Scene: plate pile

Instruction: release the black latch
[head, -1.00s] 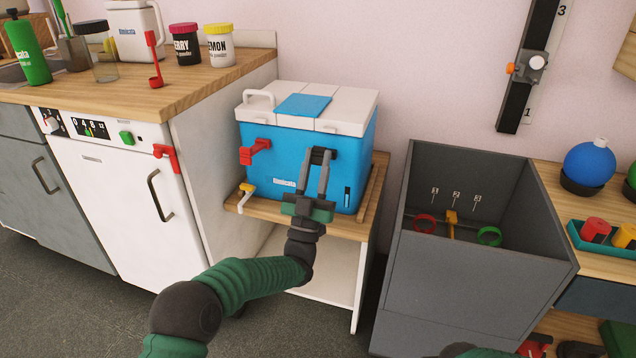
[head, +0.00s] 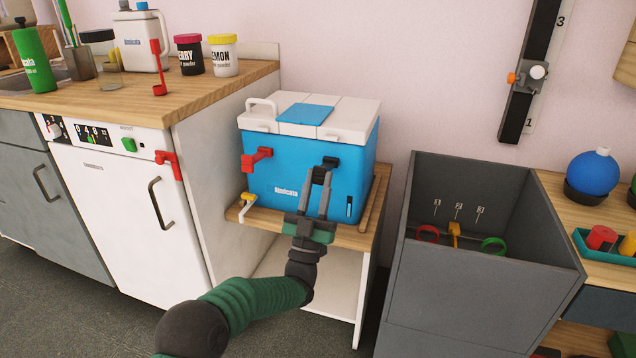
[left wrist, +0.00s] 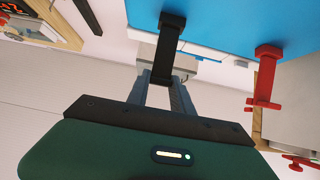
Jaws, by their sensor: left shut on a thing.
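The blue cooler (head: 290,180) with a white lid (head: 345,115) stands on a wooden shelf. The lid lies flat on it. The black latch (head: 331,163) is on the upper right of the cooler's front; its arm sticks out from the front toward my gripper. My left gripper (head: 319,182) reaches up from below and is shut on the latch's outer end. In the left wrist view, the black latch (left wrist: 170,45) runs from the blue wall down between the two fingers (left wrist: 162,85). My right gripper is out of view.
A red latch (head: 257,159) sits left on the cooler's front, with a yellow-and-white tap (head: 246,203) below. The counter (head: 135,98) is at left. An open grey bin (head: 480,270) with coloured rings stands at right.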

